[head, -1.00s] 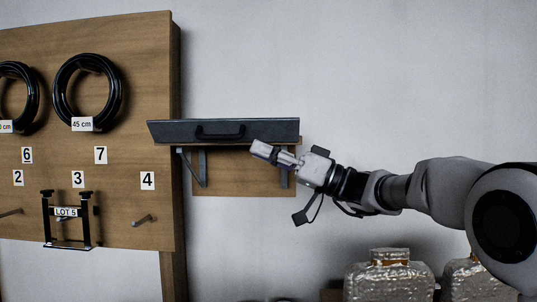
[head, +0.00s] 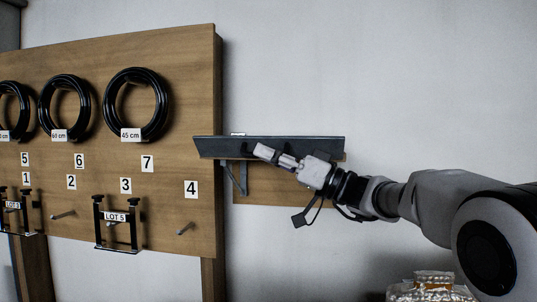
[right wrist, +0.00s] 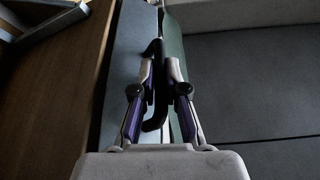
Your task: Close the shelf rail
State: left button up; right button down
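The shelf rail (head: 225,147) is a long dark grey panel along the front of a small bracketed shelf on the wall. It shows close up in the right wrist view as a grey-green strip (right wrist: 128,65). Its black handle (right wrist: 158,98) lies between the fingers of my right gripper (right wrist: 160,68), which look closed on it from both sides. In the head view my right gripper (head: 264,152) is in front of the rail's middle and hides the handle. My left gripper is in neither view now.
A wooden board (head: 190,90) with black coils (head: 137,103), numbered labels and pegs stands left of the shelf. A black frame marked LOT 5 (head: 115,222) hangs on it. Silvery wrapped containers (head: 432,287) are at the lower right. The wall above the shelf is clear.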

aim_at(267, 140)
dwell(0.8)
jog(key=m+b, duration=0.1)
jog(key=b, duration=0.1)
jog(key=m+t+b, duration=0.1)
jog(key=m, duration=0.1)
jog(key=shift+w+d+r+h+b, duration=0.1)
jog(key=shift+w+r+h+b, duration=0.05)
jog(key=shift+r+h+b, duration=0.25)
jog(key=shift+w+r+m+t+h+b, duration=0.1)
jog(key=shift+r+m+t+h+b, duration=0.1)
jog(key=shift+m+t+b, duration=0.25)
jog(key=shift+w+r+m+t+h+b, duration=0.1)
jog(key=shift+r+m+t+h, duration=0.15)
jog(key=shift+m, duration=0.4)
jog(key=m, duration=0.1)
jog(key=r+m+h, duration=0.1)
jog(key=shift+w+d+m+t, duration=0.1)
jog(key=shift+w+m+t, duration=0.2)
jog(key=shift+m, duration=0.1)
jog(key=shift+w+r+m+h, duration=0.2)
jog(key=shift+m+h, duration=0.05)
jog(key=shift+m, duration=0.4)
jog(key=shift+w+r+m+h, duration=0.15)
jog(key=shift+m+h, duration=0.05)
jog(key=shift+m, duration=0.45)
jog(key=c, duration=1.5)
grip_release()
jog(key=shift+d, duration=0.15)
